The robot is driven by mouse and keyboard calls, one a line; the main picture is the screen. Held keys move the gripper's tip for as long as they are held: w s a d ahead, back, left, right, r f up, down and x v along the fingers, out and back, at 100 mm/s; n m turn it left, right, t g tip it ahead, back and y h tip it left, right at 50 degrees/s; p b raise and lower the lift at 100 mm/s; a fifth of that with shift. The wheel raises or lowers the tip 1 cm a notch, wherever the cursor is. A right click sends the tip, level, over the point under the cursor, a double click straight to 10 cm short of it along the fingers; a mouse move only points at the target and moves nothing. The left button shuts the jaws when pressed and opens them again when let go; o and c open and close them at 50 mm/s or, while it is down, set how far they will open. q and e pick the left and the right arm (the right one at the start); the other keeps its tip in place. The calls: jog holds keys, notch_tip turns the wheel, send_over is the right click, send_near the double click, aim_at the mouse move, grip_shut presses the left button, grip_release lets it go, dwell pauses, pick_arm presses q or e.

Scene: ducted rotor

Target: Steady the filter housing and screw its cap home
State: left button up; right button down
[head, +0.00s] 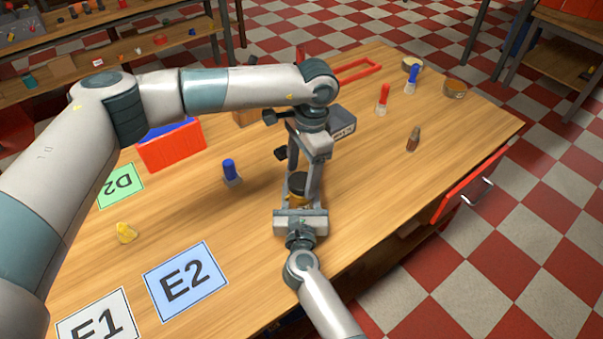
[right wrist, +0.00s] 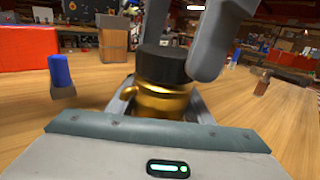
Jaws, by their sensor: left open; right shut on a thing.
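The filter housing (right wrist: 160,97) is a gold cylinder, and its lower part shows in the head view (head: 297,203). Its black ribbed cap (right wrist: 163,63) sits on top and also shows in the head view (head: 299,182). I cannot tell how tightly it is seated. My right gripper (head: 298,200) comes in from the near side and is shut on the housing, one finger on each side. My left gripper (head: 303,179) points down from above, open, with its fingers at the cap's level on either side of it. I cannot tell whether they touch it.
A blue-topped piece (head: 231,172) stands left of the housing. A dark grey box (head: 342,124) is just behind my left gripper. A red bin (head: 172,148) and the blue E2 card (head: 186,281) lie left.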

pick_arm(q)
jog(key=shift+r, duration=2)
jog(key=shift+c, duration=0.4)
